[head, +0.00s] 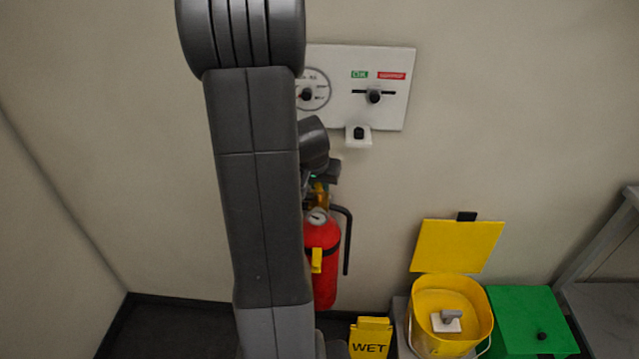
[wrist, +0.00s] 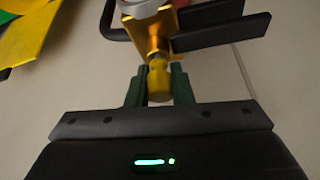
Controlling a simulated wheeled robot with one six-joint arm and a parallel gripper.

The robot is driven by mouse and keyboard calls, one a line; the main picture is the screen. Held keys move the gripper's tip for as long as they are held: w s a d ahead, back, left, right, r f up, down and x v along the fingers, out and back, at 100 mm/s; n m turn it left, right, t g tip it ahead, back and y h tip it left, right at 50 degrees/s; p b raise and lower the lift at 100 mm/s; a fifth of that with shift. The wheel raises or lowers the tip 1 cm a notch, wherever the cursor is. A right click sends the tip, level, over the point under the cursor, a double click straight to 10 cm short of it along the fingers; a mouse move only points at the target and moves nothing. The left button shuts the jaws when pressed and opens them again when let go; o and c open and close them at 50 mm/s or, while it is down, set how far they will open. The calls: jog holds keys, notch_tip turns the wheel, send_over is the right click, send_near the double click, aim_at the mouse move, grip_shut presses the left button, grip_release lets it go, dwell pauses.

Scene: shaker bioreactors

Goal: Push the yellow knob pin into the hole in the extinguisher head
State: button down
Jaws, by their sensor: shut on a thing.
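The red fire extinguisher (head: 326,278) hangs upright at the wall, partly hidden behind my arm in the head view. Its brass head (wrist: 150,35) and two black lever handles (wrist: 222,32) fill the top of the wrist view. The yellow knob pin (wrist: 159,84) is between the green fingers of my gripper (wrist: 159,78), shut on its knob. The knob lies right against the brass head, in line with it. The pin's shaft and the hole are hidden, so I cannot tell how deep it sits. In the head view my arm mostly covers the gripper.
A white panel (head: 340,108) with a gauge and slider is on the wall above. A black hose (head: 348,240) hangs right of the extinguisher. A yellow wet sign (head: 371,338), an open yellow bin (head: 441,285) and a green box (head: 530,318) stand below right.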

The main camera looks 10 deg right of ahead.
jog(key=shift+f+b, duration=0.35)
jog(key=shift+b, duration=0.1)
dwell(0.3)
jog(key=c, duration=1.6)
grip_release()
jog(key=o, duration=0.4)
jog(key=shift+d, duration=0.2)
jog(key=shift+a, duration=0.1)
jog(key=shift+r, duration=0.1)
jog(key=shift+r, duration=0.25)
jog(key=v, duration=1.3)
jog(key=shift+s+p, duration=0.3)
jog(key=shift+p, duration=0.05)
